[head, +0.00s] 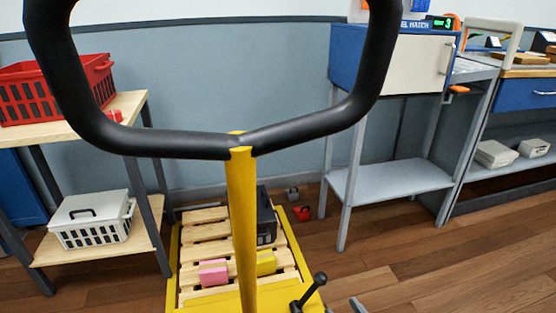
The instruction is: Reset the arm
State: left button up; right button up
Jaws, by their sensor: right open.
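My right gripper (345,306) shows only as small grey fingertips at the bottom edge, right of the yellow pallet cart (174,262). It is open, and nothing shows between its fingers. It is close to a black ball-topped lever (308,291) on the cart, apart from it as far as I can see. The rest of my right arm is out of the picture. My left gripper is not in view.
The cart's black handle loop (200,148) and yellow post (243,205) stand right in front. A pink block (213,272) and a yellow block (266,262) lie on its slats. A wooden shelf (130,103) stands left, a grey stand (390,181) right. Floor at lower right is clear.

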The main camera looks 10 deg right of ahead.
jog(key=s+d+r+m+g+h, duration=0.2)
jog(key=s+d+r+g+h, duration=0.15)
jog(key=g+h, duration=0.2)
jog(key=s+a+r+g, duration=0.2)
jog(key=s+r+g, duration=0.25)
jog(key=s, duration=0.55)
jog(key=s+a+r+g, duration=0.2)
jog(key=s+r+g, duration=0.3)
jog(key=s, duration=0.5)
jog(key=w+a+n+t+y+p, duration=0.2)
jog(key=w+a+t+y, duration=0.2)
jog(key=w+a+t, duration=0.5)
pick_arm(q)
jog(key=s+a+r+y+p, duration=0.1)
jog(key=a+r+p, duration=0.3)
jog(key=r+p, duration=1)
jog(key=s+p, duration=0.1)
jog(key=p, duration=0.4)
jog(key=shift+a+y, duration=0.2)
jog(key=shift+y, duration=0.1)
pick_arm(e)
jog(key=d+r+h, duration=0.1)
jog(key=d+r, duration=0.2)
jog(key=r, duration=0.3)
jog(key=s+d+r+h, duration=0.1)
jog(key=d+r, duration=0.2)
jog(key=r, duration=0.4)
jog(key=shift+r+m+g, duration=0.3)
